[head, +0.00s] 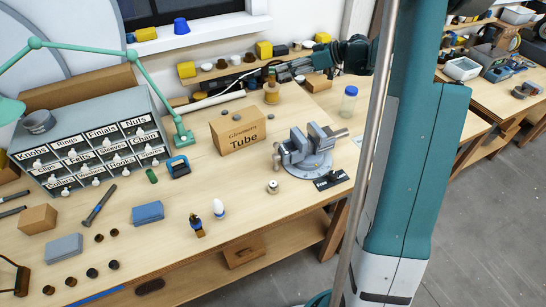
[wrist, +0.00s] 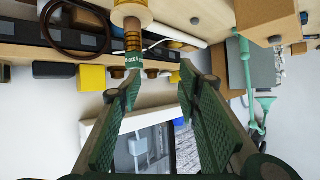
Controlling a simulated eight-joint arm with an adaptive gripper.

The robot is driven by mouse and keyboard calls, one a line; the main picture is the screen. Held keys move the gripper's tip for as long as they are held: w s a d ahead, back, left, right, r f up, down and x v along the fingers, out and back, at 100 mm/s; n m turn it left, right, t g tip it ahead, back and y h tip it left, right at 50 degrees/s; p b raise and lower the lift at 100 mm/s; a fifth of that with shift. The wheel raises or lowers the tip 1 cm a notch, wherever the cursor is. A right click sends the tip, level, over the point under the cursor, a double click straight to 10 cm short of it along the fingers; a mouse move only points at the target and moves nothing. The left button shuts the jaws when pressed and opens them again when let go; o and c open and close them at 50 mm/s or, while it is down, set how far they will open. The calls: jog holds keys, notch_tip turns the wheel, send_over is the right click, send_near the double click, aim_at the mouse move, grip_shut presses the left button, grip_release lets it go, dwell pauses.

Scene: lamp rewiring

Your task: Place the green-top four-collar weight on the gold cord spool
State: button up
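The gold cord spool (head: 271,98) stands near the back of the bench in the head view, and its gold disc (wrist: 132,14) shows in the wrist view. The green-top weight (wrist: 133,42), with copper-coloured collars and a green labelled end, is in line with the spool and appears to rest on it. In the head view its copper part (head: 271,82) shows above the spool. My gripper (wrist: 160,75) is open, with a clear gap between its fingers. The left finger's tip is beside the green end; I cannot tell whether they touch.
The cardboard Tube box (head: 238,134) and grey vise (head: 305,152) stand in front of the spool. A yellow spool (head: 186,70) and other small cylinders line the back. A labelled drawer cabinet (head: 90,140) and teal lamp (head: 150,85) are at left.

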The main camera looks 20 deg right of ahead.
jog(key=s+a+r+m+g+h, duration=0.15)
jog(key=s+a+r, duration=0.25)
jog(key=s+a, duration=0.6)
jog(key=s+a+r+m+g+h, duration=0.1)
jog(key=s+a+r+m+h, duration=0.25)
jog(key=s+a, duration=0.6)
jog(key=s+a+f+m+h, duration=0.1)
jog(key=s+a, duration=0.2)
jog(key=s, duration=0.5)
jog(key=s+a+f+m+h, duration=0.1)
jog(key=s+a, duration=0.1)
jog(key=s, duration=0.7)
jog(key=s+a+f+m+h, duration=0.1)
jog(key=s+a, duration=0.2)
jog(key=s, duration=0.6)
jog(key=shift+s+a+f+t+h, duration=0.15)
jog(key=shift+a+f+t+h, duration=0.2)
jog(key=shift+t+h, duration=0.1)
